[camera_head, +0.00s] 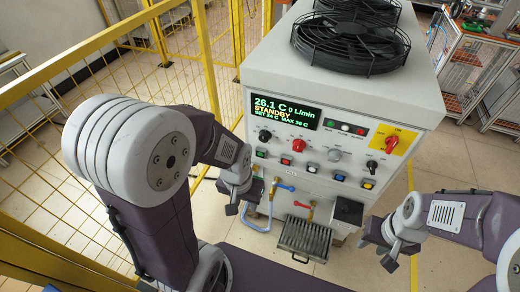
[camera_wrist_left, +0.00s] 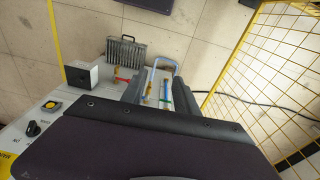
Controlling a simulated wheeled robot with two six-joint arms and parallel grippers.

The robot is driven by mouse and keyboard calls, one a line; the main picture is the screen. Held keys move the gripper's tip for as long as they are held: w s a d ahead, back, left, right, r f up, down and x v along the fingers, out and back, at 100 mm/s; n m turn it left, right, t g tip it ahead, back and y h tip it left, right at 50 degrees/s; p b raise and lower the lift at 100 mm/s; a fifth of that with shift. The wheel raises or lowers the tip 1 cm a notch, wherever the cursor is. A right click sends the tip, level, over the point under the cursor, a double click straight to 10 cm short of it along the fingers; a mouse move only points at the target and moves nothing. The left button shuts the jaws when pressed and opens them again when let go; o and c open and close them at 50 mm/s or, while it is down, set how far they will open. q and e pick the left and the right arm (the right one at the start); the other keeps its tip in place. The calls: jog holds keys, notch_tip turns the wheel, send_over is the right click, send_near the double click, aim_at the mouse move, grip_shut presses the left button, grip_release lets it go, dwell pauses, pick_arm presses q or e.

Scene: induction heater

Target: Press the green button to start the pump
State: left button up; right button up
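The green button (camera_head: 261,153) is the leftmost in the lower row on the white machine's front panel. The display (camera_head: 285,110) reads 26.1 C, 0 L/min, STANDBY. My left gripper (camera_head: 241,203) is in front of the panel, below and left of the green button and apart from it. The green button cannot be made out there. My right gripper (camera_head: 376,253) is open and empty, low at the right, away from the panel.
Red (camera_head: 286,161), white, blue (camera_head: 339,177) and yellow (camera_head: 367,184) buttons share the row. Knobs, including a red one (camera_head: 389,146) on a yellow plate, sit above. A yellow mesh fence (camera_head: 165,75) stands left.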

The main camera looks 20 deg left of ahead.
pick_arm(q)
jog(key=shift+s+d+r, duration=0.2)
jog(key=shift+s+d, duration=0.15)
jog(key=shift+d, duration=0.2)
jog(key=c, duration=0.3)
jog(key=shift+d, duration=0.3)
grip_shut()
jog(key=shift+w+a+f, duration=0.1)
jog(key=shift+w+a, duration=0.1)
jog(key=shift+a, duration=0.25)
